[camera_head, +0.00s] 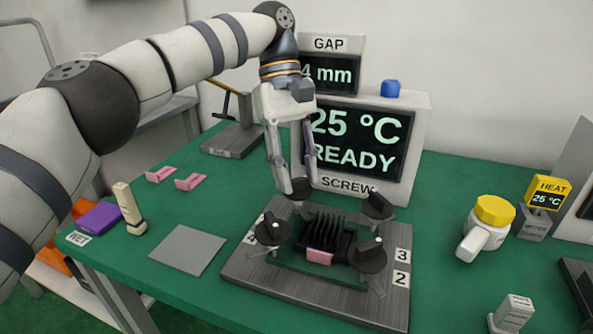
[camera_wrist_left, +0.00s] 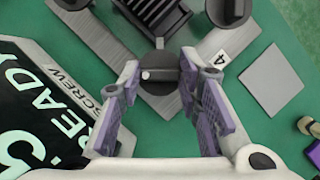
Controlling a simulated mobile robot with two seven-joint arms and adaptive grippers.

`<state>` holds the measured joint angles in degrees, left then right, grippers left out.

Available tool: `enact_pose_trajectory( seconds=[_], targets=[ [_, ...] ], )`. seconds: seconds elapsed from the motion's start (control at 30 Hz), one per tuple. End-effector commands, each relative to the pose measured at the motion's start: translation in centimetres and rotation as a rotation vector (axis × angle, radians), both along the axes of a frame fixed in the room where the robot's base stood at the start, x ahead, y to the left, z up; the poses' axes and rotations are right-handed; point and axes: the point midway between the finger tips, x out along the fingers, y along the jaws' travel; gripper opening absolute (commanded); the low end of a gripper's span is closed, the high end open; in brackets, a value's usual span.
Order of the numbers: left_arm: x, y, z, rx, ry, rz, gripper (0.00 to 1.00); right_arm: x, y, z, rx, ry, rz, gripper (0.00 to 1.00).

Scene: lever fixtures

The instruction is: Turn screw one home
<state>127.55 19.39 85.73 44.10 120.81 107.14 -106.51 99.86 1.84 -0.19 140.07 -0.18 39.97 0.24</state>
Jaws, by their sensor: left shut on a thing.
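My left gripper (camera_head: 296,185) reaches down to the dark screw knob (camera_head: 300,190) at the back left of the grey metal plate (camera_head: 262,285). In the left wrist view the fingers (camera_wrist_left: 160,82) are closed around this knob (camera_wrist_left: 160,78), whose white mark lies toward the left. Its number label cannot be made out. Three other dark knobs stand around a black finned block (camera_head: 325,232): front left (camera_head: 272,233), back right (camera_head: 377,206) and front right (camera_head: 370,257). Labels 4, 3 and 2 show on the plate. My right gripper is out of view.
A screen (camera_head: 365,135) behind the plate reads 25 °C READY; the GAP display (camera_head: 330,72) is partly hidden.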

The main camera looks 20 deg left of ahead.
Motion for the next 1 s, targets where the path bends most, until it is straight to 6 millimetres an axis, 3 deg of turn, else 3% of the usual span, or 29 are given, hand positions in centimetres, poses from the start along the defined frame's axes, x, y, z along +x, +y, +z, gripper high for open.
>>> enact_pose_trajectory(
  seconds=[0.53, 0.57, 0.63, 1.0],
  targets=[
    [-0.02, -0.02, -0.14, 0.002, 0.002, -0.024, 0.04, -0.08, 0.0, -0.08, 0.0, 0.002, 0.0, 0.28],
    [-0.02, -0.02, -0.14, 0.002, 0.002, -0.024, 0.36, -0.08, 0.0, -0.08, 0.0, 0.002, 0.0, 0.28],
    [-0.02, -0.02, -0.13, 0.002, 0.001, -0.024, 0.52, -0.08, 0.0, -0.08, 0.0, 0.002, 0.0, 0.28],
    [0.0, -0.01, -0.04, 0.001, 0.001, -0.021, 0.52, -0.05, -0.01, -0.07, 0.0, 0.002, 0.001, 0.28]
  ],
)
